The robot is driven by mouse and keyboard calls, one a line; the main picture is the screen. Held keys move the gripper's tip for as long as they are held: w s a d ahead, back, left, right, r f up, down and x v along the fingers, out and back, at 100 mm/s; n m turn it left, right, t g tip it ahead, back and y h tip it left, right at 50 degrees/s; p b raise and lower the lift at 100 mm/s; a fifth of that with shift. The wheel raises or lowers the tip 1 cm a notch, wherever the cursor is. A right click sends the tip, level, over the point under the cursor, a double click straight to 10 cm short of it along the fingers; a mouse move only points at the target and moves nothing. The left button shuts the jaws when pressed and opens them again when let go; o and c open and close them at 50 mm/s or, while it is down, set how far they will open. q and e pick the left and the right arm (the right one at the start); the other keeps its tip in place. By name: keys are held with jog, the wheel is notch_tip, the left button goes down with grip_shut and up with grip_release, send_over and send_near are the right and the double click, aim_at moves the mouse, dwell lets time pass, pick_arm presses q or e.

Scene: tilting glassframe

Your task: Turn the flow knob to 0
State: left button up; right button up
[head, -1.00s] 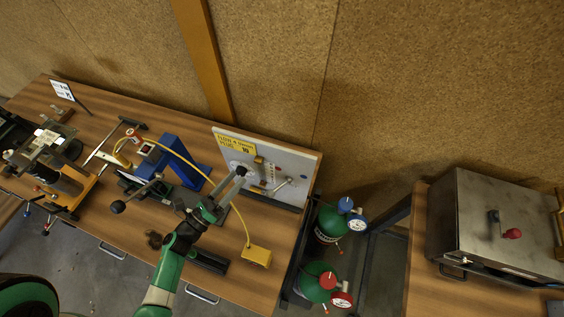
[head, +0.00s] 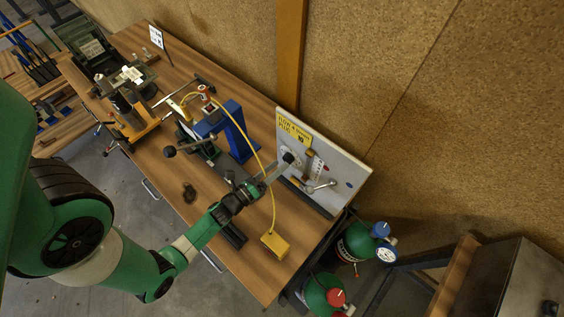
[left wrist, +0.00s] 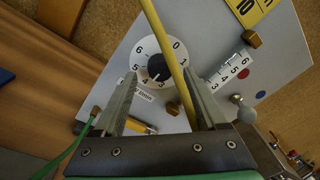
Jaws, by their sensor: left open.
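The flow knob (left wrist: 157,66) is black and sits in the middle of a white dial (left wrist: 142,50) numbered 0 to 6. In the left wrist view a small mark on it seems to point near 3, but this is hard to read. In the head view the knob (head: 289,158) is on the upright grey panel (head: 343,181). My left gripper (head: 277,174) is open in front of the panel, close to the dial. In the left wrist view the knob shows ahead between the two fingers, not gripped. My right gripper is not in view.
A yellow cable (left wrist: 168,48) crosses the left wrist view just right of the knob and between the fingers. It runs to a yellow box (head: 274,246) on the bench. A grey lever (head: 320,187) and a slider scale (head: 313,165) are beside the dial. A blue stand (head: 234,122) is left.

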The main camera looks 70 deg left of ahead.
aim_at(288, 159)
pick_arm(q)
jog(key=shift+x, duration=1.35)
jog(key=shift+c, duration=0.3)
grip_shut()
